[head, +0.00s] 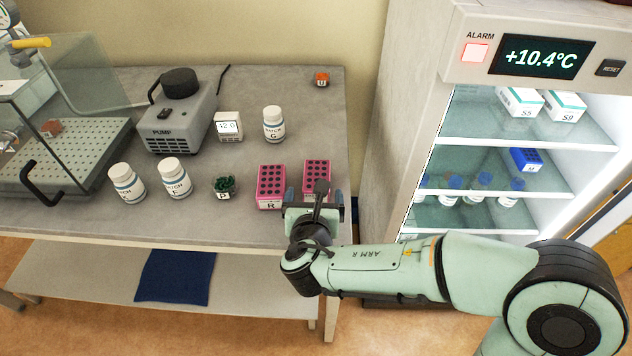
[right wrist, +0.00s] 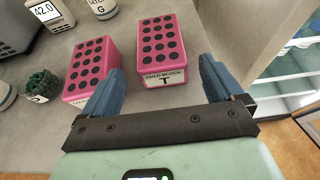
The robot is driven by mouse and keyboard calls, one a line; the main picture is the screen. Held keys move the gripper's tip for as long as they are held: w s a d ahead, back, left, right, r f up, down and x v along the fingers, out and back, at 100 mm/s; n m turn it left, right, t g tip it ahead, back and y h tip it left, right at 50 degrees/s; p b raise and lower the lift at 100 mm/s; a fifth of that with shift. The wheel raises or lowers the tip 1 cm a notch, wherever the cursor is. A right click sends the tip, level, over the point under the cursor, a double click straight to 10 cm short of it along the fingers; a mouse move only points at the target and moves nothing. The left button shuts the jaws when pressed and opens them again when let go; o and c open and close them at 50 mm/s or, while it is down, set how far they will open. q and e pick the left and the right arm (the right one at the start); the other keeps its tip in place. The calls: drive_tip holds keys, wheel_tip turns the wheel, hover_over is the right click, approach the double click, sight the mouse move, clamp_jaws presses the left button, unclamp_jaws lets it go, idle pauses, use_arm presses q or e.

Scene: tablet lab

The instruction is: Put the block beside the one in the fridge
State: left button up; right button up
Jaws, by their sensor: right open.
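Two pink blocks with rows of dark holes stand on the grey bench near its front right. One block is labelled R (head: 270,184) and the other, labelled COLD BLOCK T (head: 317,174), is to its right. In the right wrist view, block T (right wrist: 163,50) lies ahead between the blue fingers, and block R (right wrist: 91,70) is left of them. My right gripper (head: 314,196) is open and empty at the near side of block T; it also shows in the right wrist view (right wrist: 161,68). A blue block labelled M (head: 525,160) lies on the fridge's middle shelf. My left gripper is out of view.
The lit fridge (head: 520,190) stands right of the bench (head: 240,215). A green item in a dish (head: 224,187) and white bottles (head: 175,178) stand left of block R.

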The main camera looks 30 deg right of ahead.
drive_tip(key=x, duration=0.6)
drive_tip(key=shift+w+d+f+b, duration=0.1)
drive_tip(key=shift+d+b, duration=0.05)
drive_tip(key=shift+b, duration=0.25)
drive_tip(key=c, duration=1.3)
use_arm(q)
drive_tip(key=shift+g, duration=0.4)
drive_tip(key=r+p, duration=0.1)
drive_tip(key=p, duration=0.1)
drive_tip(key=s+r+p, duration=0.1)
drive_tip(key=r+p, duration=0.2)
drive_tip(key=p, duration=0.1)
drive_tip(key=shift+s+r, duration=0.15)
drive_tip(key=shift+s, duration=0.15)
use_arm(e)
wheel_tip(320, 180, up, 20)
